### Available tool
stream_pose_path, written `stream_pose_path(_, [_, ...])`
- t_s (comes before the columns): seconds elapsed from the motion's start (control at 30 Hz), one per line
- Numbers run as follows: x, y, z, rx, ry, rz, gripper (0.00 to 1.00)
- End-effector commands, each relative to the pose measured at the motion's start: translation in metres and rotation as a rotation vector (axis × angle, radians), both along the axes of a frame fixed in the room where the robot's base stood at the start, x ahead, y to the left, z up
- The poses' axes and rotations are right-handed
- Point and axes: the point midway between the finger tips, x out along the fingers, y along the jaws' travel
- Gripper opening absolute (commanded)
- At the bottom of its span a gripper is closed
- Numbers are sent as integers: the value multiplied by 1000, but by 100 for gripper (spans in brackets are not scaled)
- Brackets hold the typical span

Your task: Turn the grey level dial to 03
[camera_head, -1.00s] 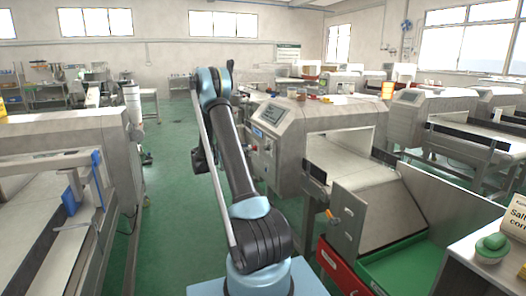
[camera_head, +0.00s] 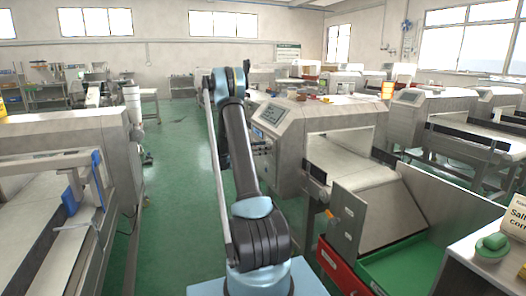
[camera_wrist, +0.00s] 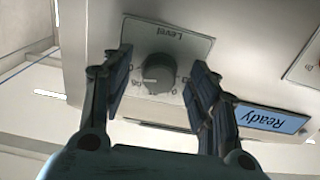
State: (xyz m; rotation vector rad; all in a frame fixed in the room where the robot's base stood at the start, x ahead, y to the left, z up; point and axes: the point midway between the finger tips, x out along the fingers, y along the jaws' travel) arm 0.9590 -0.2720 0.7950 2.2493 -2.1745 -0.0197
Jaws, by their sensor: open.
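The grey level dial (camera_wrist: 158,70) shows in the wrist view, on a pale plate (camera_wrist: 192,47) marked "Level" that appears upside down. In the head view my arm covers the dial and the gripper.
A blue "Ready" display (camera_wrist: 270,118) sits right of the dial plate. In the head view the metal detector (camera_head: 290,140) stands right of my arm, with a screen (camera_head: 272,114). A green tray (camera_head: 400,268) and a red bin (camera_head: 335,265) are lower right. Green floor is open at left.

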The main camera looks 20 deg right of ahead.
Motion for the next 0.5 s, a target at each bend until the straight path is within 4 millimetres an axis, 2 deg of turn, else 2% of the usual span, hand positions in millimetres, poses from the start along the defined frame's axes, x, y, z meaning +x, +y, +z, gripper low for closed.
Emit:
stream_pose_path(0.07, [0,0,0,0,0,0,52])
stream_pose_path(0.2, [0,0,0,0,0,0,20])
stream_pose_path(0.27, [0,0,0,0,0,0,10])
stream_pose_path(0.5, [1,0,0,0,9,1,10])
